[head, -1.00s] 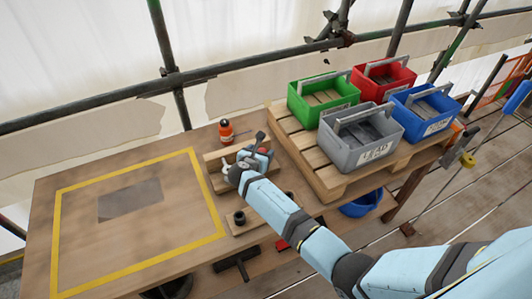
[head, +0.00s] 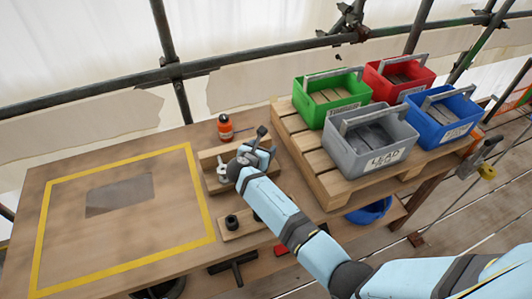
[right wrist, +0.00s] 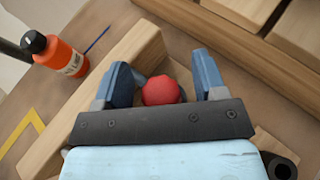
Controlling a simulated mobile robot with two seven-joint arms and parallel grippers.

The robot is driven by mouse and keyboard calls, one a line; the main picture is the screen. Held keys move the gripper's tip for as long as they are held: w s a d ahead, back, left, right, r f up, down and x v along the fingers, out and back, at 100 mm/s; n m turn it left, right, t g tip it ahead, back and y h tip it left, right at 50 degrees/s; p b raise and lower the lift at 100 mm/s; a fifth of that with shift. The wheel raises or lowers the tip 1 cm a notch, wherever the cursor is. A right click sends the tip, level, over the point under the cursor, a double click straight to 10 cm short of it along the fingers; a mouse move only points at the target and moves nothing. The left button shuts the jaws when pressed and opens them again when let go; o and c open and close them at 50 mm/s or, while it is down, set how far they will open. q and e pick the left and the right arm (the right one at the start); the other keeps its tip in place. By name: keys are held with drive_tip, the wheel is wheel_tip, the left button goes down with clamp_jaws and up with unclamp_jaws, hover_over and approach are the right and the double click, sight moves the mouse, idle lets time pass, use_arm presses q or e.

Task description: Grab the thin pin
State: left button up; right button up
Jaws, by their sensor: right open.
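My right gripper (head: 258,156) is over the wooden holder at the bench's right side. In the right wrist view its two blue fingers (right wrist: 163,78) are open, one on each side of a round red knob (right wrist: 161,91). The knob sits between them, beside a wooden block (right wrist: 120,75); I cannot tell whether a finger touches it. No pin shaft shows, and I cannot tell whether the knob is the pin's head. In the head view my gripper hides this spot. My left gripper is not in view.
An orange bottle (head: 225,127) stands just behind the holder, close to my gripper. A black ring-shaped part (head: 232,222) is on the holder's near board. Green (head: 312,113), red (head: 372,80), grey (head: 340,160) and blue (head: 420,130) crates stand on a pallet at right.

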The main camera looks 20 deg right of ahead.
drive_tip(key=shift+w+d+f, duration=0.2)
drive_tip(key=shift+d, duration=0.05)
drive_tip(key=shift+s+a+r, duration=0.1)
drive_tip(key=shift+a+r, duration=0.05)
drive_tip(key=c, duration=1)
drive_tip(key=shift+r, duration=0.1)
drive_tip(key=shift+c, duration=0.2)
